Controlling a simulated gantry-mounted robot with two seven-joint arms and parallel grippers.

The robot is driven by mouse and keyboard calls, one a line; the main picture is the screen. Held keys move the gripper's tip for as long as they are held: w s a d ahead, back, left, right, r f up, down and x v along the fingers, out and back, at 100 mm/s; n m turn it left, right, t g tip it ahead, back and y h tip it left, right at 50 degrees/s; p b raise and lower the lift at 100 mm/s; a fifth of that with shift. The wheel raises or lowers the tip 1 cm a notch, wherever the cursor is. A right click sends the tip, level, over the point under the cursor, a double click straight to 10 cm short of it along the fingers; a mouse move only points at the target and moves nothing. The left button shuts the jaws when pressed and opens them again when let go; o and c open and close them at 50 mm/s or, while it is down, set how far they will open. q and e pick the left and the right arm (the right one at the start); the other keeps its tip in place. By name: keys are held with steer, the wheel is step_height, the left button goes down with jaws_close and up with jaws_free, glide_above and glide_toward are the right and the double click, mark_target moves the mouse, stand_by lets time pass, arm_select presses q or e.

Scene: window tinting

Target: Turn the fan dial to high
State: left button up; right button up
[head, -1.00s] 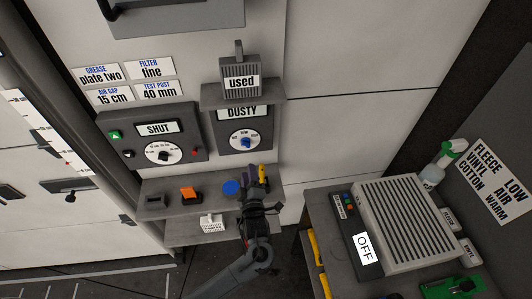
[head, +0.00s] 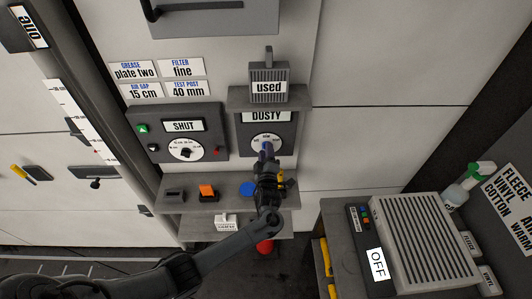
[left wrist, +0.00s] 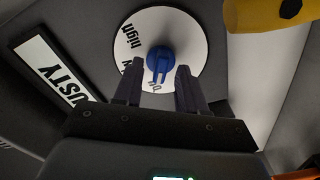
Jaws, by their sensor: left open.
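The fan dial is a blue knob on a white disc (head: 266,137) in a grey panel under the sign "DUSTY" (head: 267,116). In the left wrist view the blue knob (left wrist: 160,60) is close ahead, with the word "high" on the disc to its left; another word near the fingers is partly hidden. My left gripper (head: 264,153) is in front of the dial. In the left wrist view its fingers (left wrist: 158,88) are open, one on each side of the knob's lower end; I cannot tell whether they touch it. My right gripper does not show.
A grey box marked "used" (head: 269,87) stands above the panel. A second panel with "SHUT" (head: 183,126) and a black dial is at the left. A shelf (head: 178,207) with small items lies below. A bench unit marked "OFF" (head: 377,264) is at the right.

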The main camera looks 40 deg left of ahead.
arm_select(q)
jaws_close()
steer(key=shift+m, duration=0.4)
steer(key=shift+w+d+m+p, duration=0.15)
steer(key=shift+m+p, duration=1.25)
steer(key=shift+m, duration=4.35)
steer(key=shift+w+d+m+p, duration=0.1)
steer(key=shift+m+p, duration=1.25)
steer(key=shift+m, duration=4.4)
jaws_free()
